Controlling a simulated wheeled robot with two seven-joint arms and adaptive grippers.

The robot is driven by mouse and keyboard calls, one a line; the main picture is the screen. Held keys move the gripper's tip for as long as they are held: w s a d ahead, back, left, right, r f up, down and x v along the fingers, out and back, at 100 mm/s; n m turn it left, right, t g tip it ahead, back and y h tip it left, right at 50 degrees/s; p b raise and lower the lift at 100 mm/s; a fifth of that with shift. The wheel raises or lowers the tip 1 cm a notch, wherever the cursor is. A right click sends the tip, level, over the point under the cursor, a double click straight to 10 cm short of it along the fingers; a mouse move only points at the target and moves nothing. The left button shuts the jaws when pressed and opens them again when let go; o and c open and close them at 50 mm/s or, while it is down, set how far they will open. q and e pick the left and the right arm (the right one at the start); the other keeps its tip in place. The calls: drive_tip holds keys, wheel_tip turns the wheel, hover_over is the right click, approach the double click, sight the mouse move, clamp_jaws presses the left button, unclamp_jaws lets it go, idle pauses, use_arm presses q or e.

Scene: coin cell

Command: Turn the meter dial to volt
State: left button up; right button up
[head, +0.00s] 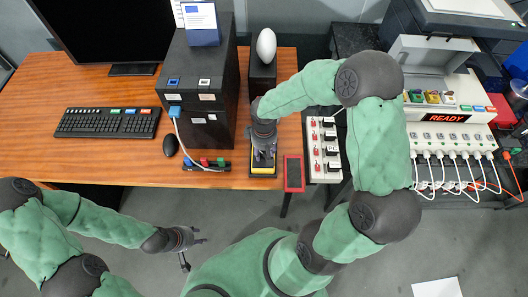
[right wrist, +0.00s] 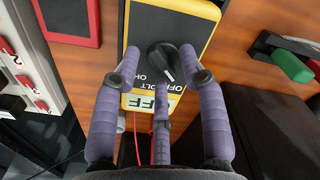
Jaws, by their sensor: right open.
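The meter (head: 263,171) has a yellow frame and dark face and lies at the table's front edge. In the right wrist view the meter (right wrist: 205,12) carries a round black dial (right wrist: 160,58) with a pale pointer mark. Small labels beside the dial, partly covered, include OFF and VOLT. My left gripper (head: 192,246) is open and empty, in front of the table.
A red-framed dark panel (head: 294,173) and a strip with red switches (head: 323,150) lie right of the meter. A small rack with coloured blocks (head: 207,164) and a black cabinet (head: 197,85) stand left. A cabled machine reading READY (head: 445,118) is at the right.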

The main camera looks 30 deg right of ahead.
clamp_jaws()
drive_tip(key=shift+f, duration=0.1)
idle(0.3)
drive_tip(key=m+b, duration=0.2)
drive_tip(key=m, duration=0.2)
drive_tip(key=m+b, duration=0.2)
drive_tip(key=m, duration=0.2)
drive_tip(key=shift+s, duration=0.15)
drive_tip(key=shift+m, duration=0.5)
